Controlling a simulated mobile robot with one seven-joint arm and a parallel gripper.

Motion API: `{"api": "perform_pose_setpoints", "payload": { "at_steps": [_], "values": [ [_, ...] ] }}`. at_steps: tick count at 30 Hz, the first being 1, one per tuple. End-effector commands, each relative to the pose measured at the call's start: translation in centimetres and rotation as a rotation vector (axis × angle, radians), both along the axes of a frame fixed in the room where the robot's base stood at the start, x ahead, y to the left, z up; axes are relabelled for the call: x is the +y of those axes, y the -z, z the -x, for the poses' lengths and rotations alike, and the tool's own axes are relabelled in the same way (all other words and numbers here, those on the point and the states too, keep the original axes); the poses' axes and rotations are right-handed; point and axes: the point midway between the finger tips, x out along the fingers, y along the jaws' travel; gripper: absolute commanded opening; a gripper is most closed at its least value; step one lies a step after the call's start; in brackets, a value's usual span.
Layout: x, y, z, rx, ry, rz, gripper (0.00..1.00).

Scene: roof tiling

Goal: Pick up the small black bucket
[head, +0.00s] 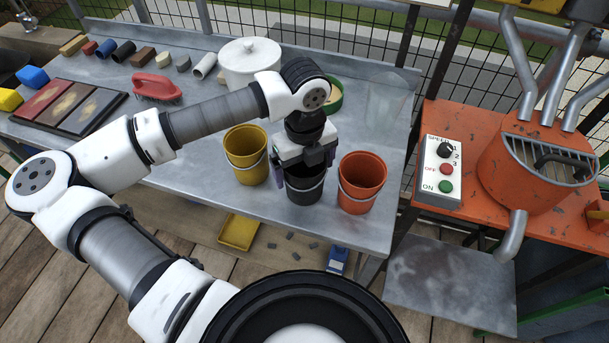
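The small black bucket (305,190) stands on the grey metal table between a yellow bucket and an orange bucket. My gripper (304,164) points down right over the black bucket. Its two fingers look spread apart, one at the left side of the bucket's rim and one at the right. The gripper body hides the back of the rim. I cannot tell whether the fingers touch the bucket. The bucket is upright and appears to rest on the table.
The yellow bucket (246,154) is close on the left and the orange bucket (362,183) close on the right. A white lidded pot (249,62) stands behind. A red brush (155,88) lies left. The table (200,190) is clear in front-left. An orange machine (535,165) stands right.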

Motion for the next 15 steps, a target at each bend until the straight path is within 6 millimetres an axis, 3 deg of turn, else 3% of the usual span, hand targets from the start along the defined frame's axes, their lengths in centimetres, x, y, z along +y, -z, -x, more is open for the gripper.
{"api": "perform_pose_setpoints", "payload": {
  "at_steps": [1,7,15],
  "values": [
    [0.00,-0.01,0.00,0.000,0.000,0.000,0.87],
    [0.00,-0.03,-0.01,0.000,0.000,0.000,0.62],
    [0.03,-0.34,-0.05,-0.002,0.000,-0.001,0.62]
  ]
}}
